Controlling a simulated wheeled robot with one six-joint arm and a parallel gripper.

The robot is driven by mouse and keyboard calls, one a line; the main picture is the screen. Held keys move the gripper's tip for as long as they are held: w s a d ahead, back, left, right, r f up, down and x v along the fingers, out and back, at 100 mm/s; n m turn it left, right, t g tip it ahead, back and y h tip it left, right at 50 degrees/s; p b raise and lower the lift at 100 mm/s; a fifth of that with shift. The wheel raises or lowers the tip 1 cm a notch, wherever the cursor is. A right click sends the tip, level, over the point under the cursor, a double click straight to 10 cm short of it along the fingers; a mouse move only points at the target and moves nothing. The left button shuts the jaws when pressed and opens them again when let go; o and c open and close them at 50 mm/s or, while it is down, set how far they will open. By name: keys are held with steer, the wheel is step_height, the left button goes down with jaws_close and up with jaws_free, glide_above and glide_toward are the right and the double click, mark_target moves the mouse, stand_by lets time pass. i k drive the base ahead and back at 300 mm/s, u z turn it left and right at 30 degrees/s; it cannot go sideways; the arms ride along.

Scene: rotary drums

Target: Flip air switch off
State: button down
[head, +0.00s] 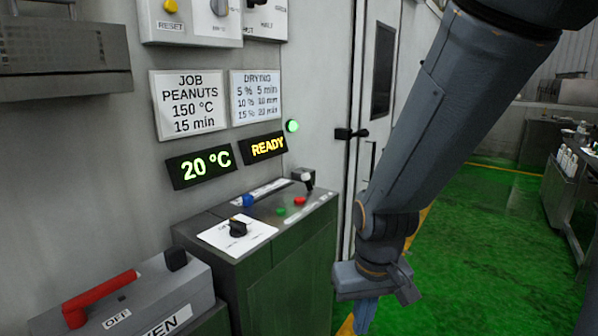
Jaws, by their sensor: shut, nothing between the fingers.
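No label reading "air" is legible, so I cannot tell which control is the air switch. A green console (262,285) has a black rotary knob (238,227) on a white plate, a blue knob (248,200), a green button (281,212), a red button (299,201) and a small dark switch with a pale top (307,178). Its small labels are too blurred to read. My gripper (364,318) hangs at the lower middle, right of the console and apart from its controls. Its fingers point down and are shut, partly cut by the picture's bottom edge.
A grey box (160,305) with a red lever (100,298), marked OFF, stands at lower left. Displays read 20 °C (201,165) and READY (265,147); a green lamp (292,126) glows. A RESET panel (193,22) hangs above. Green floor (480,250) lies open at right.

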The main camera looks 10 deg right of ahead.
mark_target(305, 178)
steer(key=z, duration=0.5)
steer(key=i, duration=0.45)
steer(key=z, duration=0.85)
steer(key=i, duration=1.1)
steer(key=u, duration=0.8)
steer(key=i, duration=0.3)
steer(key=u, duration=0.4)
